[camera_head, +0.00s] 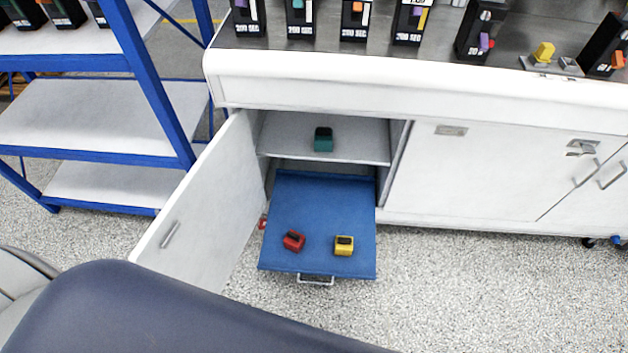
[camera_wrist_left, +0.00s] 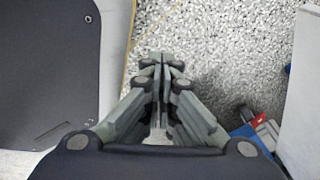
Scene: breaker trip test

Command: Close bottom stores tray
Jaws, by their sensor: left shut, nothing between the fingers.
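The blue stores tray (camera_head: 318,215) is pulled out of the bottom of the open white cabinet, with a metal handle (camera_head: 315,281) on its front edge. A red block (camera_head: 293,241) and a yellow block (camera_head: 344,245) lie on it. In the left wrist view my left gripper (camera_wrist_left: 163,60) is shut and empty above the speckled floor. A bit of blue with a red piece (camera_wrist_left: 258,120) shows at the lower right of that view, apart from the fingers. My right gripper is in neither view.
The cabinet door (camera_head: 205,205) stands open to the left of the tray. A teal block (camera_head: 323,139) sits on the shelf above. A blue-framed rack (camera_head: 160,90) stands at the left. Speckled floor (camera_head: 470,290) is clear at the right.

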